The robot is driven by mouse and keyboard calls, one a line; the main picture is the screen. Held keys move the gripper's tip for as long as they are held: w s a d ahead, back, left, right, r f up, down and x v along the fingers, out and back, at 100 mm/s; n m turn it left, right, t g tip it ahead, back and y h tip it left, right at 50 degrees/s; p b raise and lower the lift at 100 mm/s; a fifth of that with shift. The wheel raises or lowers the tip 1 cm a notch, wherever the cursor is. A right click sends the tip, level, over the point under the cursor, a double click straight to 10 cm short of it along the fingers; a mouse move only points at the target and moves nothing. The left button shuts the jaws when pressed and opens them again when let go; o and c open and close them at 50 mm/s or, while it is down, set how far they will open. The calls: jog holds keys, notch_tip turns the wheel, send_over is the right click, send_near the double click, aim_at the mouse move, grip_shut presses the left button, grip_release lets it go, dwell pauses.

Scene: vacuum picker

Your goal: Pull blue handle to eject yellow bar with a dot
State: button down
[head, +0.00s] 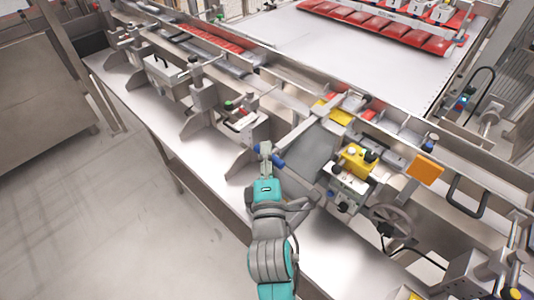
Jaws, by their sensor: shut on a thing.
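The blue handle (278,162) shows at the front middle of the machine, at the end of a slanted metal arm. My gripper (266,150) reaches up to it from below and is shut on it. The fingers are small here and partly overlap the handle. A yellow bar (334,112) lies behind the handle, up and to the right, by the machine's metal rail. A dot on it is too small to make out.
A yellow block (357,158) with knobs and a handwheel (391,219) stand to the right of my arm. Metal brackets (205,110) stand to the left. An orange plate (426,169) stands farther right. The floor (140,215) at the left is clear.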

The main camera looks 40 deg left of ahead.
jog(key=shift+s+f, duration=0.15)
jog(key=shift+s, duration=0.1)
jog(key=c, duration=1.1)
grip_release()
jog(key=shift+s, duration=0.15)
jog(key=shift+o, duration=0.2)
jog(key=v, duration=1.2)
